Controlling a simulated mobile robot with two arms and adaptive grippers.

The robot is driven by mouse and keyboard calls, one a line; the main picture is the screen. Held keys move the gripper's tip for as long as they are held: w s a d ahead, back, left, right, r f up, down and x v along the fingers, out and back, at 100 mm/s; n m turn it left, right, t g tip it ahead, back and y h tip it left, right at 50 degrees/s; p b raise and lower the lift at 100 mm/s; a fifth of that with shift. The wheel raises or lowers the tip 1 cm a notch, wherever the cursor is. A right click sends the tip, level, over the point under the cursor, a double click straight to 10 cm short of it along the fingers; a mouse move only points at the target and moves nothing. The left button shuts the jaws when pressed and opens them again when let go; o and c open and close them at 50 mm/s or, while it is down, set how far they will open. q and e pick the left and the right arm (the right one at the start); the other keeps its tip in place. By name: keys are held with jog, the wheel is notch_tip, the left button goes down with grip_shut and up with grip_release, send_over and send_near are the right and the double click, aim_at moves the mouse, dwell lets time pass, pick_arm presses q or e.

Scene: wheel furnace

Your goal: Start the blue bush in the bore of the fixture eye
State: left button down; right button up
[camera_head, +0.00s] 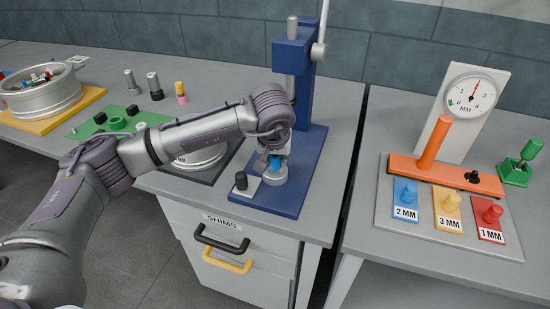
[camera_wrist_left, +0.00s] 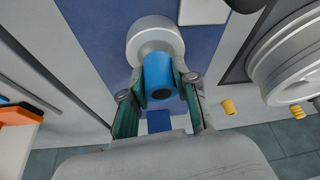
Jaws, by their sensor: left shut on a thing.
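The blue bush (camera_wrist_left: 160,72) is between the two fingers of my left gripper (camera_wrist_left: 158,88), which is shut on it. The grey round fixture eye (camera_wrist_left: 148,32) is just past the bush in the left wrist view, and the bush covers part of it. In the head view the bush (camera_head: 276,160) shows as a small blue patch just above the fixture eye (camera_head: 273,175), on the blue press base. The bore is hidden, so I cannot tell whether the bush touches or enters it. My right gripper is not in view.
The blue press (camera_head: 312,85) with its ram and lever rises close behind my left gripper. A small black-knobbed block (camera_head: 242,186) stands left of the eye. A dial gauge (camera_head: 471,94) and coloured shim pieces stand on the right table, across a gap.

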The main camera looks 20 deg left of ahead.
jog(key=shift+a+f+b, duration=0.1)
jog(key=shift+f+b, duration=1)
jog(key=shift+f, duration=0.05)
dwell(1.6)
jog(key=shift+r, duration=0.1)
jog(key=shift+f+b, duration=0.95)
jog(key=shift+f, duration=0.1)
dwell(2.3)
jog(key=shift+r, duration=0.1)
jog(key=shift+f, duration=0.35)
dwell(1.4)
